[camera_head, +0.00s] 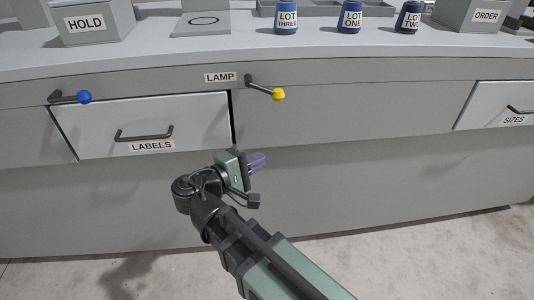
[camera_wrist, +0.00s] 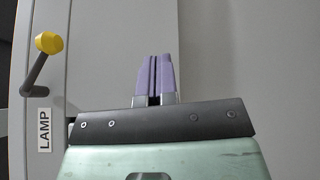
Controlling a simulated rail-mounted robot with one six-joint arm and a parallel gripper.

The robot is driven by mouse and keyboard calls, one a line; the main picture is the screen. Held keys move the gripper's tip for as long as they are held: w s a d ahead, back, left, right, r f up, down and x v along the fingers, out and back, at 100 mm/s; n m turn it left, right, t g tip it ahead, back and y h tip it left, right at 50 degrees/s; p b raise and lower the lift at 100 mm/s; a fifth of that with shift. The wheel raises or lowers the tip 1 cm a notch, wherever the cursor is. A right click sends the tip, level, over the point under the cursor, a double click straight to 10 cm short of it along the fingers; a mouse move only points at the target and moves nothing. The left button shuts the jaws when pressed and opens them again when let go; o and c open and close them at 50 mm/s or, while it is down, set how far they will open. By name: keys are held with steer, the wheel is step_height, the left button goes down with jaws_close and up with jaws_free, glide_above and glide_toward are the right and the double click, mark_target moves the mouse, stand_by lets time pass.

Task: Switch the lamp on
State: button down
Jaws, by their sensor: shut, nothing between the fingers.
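The lamp lever is a dark rod with a yellow knob (camera_head: 278,94) on the cabinet front, just right of the LAMP label (camera_head: 220,77). The rod runs down and to the right from its pivot to the knob. In the wrist view the yellow knob (camera_wrist: 49,43) is at the upper left, above the LAMP label (camera_wrist: 45,130). My gripper (camera_head: 259,162) has purple fingers and is below the knob, apart from it. In the wrist view the fingers (camera_wrist: 154,76) are together and empty, to the right of the knob. The lamp itself is not identifiable in either view.
A second lever with a blue knob (camera_head: 84,97) is at the left, above the LABELS drawer (camera_head: 190,118). A SIZES drawer (camera_head: 497,103) is at the right. The counter holds a HOLD box (camera_head: 95,27), several labelled jars and an ORDER box (camera_head: 468,15).

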mark_target(274, 100)
steer(key=s+a+r+n+t+h+b, duration=0.1)
steer(key=s+a+r+t+h+b, duration=0.1)
steer(key=s+a+r+t+h, duration=0.1)
steer(key=a+r+t+h, duration=0.1)
steer(key=a+t+h, duration=0.1)
steer(key=a, duration=0.1)
steer(key=shift+s+a+r+b, duration=0.15)
steer(key=shift+s+b, duration=0.15)
steer(key=shift+b, duration=0.1)
steer(key=p+x, duration=0.3)
steer(key=x, duration=0.3)
steer(key=p+x, duration=0.4)
steer(key=x, duration=0.3)
steer(key=shift+s+r, duration=0.2)
steer(key=shift+r, duration=0.1)
steer(key=shift+w+d+r+p, duration=0.15)
steer(key=shift+w+d+p, duration=0.2)
